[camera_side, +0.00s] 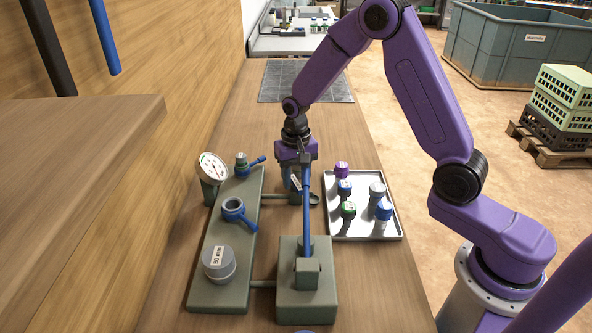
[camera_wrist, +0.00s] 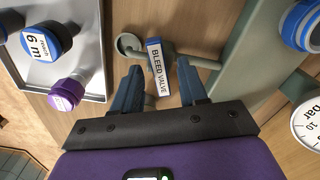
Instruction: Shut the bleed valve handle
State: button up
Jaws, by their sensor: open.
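The bleed valve handle (camera_wrist: 155,60) is a short blue bar with a white label reading "BLEED VALVE" in the wrist view. It lies beside a small grey-green cup-shaped fitting on a pipe (camera_wrist: 196,61). My gripper (camera_wrist: 160,74) is open, with one dark finger on each side of the labelled handle. I cannot tell whether either finger touches it. In the side view my gripper (camera_side: 297,184) points down over the pipe at the bench. The white label (camera_side: 295,183) shows there only in part, behind a tall blue lever and among the fingers.
The tall blue lever (camera_side: 307,205) rises from a green block (camera_side: 307,294) in front of my gripper. A green manifold plate (camera_side: 213,283) with a gauge (camera_side: 213,167), blue-handled valves and a grey cap stands left. A metal tray (camera_side: 345,228) with several capped fittings lies right.

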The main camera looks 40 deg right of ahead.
notch_tip(320, 180, up, 17)
jog(key=shift+r, duration=0.2)
dwell(0.4)
jog(key=o, duration=1)
jog(key=shift+a+n, duration=0.15)
jog(key=shift+n, duration=0.15)
jog(key=shift+o, duration=0.4)
jog(key=shift+w+a+f+n, duration=0.1)
jog(key=shift+w+a+n, duration=0.15)
jog(key=shift+n, duration=0.35)
jog(key=w+a+n+g+h, duration=0.25)
jog(key=a+n, duration=0.25)
jog(key=n, duration=0.7)
jog(key=n+h, duration=0.2)
jog(key=n, duration=0.2)
send_near(295, 182)
jog(key=shift+t+y, duration=0.25)
jog(key=shift+t, duration=0.1)
jog(key=x, duration=0.8)
jog(key=shift+s+d, duration=0.2)
jog(key=shift+s, duration=0.15)
